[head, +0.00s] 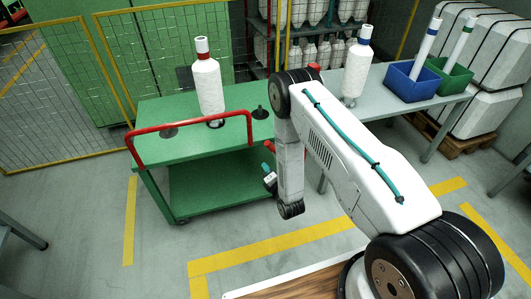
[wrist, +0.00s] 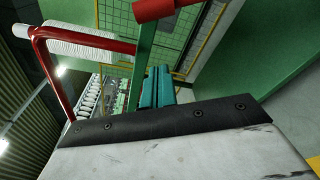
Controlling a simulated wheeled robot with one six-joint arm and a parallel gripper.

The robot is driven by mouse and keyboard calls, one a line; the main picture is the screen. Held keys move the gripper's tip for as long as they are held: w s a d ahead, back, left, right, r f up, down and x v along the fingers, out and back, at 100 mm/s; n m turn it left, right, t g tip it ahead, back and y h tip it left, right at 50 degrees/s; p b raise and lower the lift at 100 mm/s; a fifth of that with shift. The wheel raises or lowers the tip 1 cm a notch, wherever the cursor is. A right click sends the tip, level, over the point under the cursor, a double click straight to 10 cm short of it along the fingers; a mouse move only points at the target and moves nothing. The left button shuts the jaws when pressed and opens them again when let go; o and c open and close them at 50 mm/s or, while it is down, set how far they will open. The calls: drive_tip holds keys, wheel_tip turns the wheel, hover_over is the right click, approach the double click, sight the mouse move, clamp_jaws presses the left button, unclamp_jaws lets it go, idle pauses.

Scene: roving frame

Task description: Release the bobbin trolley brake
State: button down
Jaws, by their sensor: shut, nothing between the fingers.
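The green bobbin trolley (head: 190,146) stands left of my arm, with a red push handle (head: 135,148) bent around its top. A small red grip (head: 269,146) shows at the trolley's right side, partly hidden by my arm. In the wrist view a red grip (wrist: 155,9) on a green bar (wrist: 142,55) is close by; it looks like the brake lever, though I cannot be sure. My gripper (head: 266,168) is low beside the trolley's right side. Its teal fingers (wrist: 160,86) are shut and empty, just right of the green bar; I cannot tell whether they touch it.
A white bobbin (head: 209,88) with a red top stands on the trolley among dark pegs. A grey bench (head: 387,103) behind my arm bears another bobbin (head: 357,70), a blue bin (head: 410,84) and a green bin (head: 449,82). Mesh fencing (head: 60,90) is behind left.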

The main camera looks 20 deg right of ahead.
sight(273, 149)
drive_tip(key=w+d, duration=0.2)
drive_tip(key=w, duration=0.6)
drive_tip(key=shift+w+r, duration=0.3)
drive_tip(key=shift+r, duration=0.15)
drive_tip(key=shift+d+r, duration=0.1)
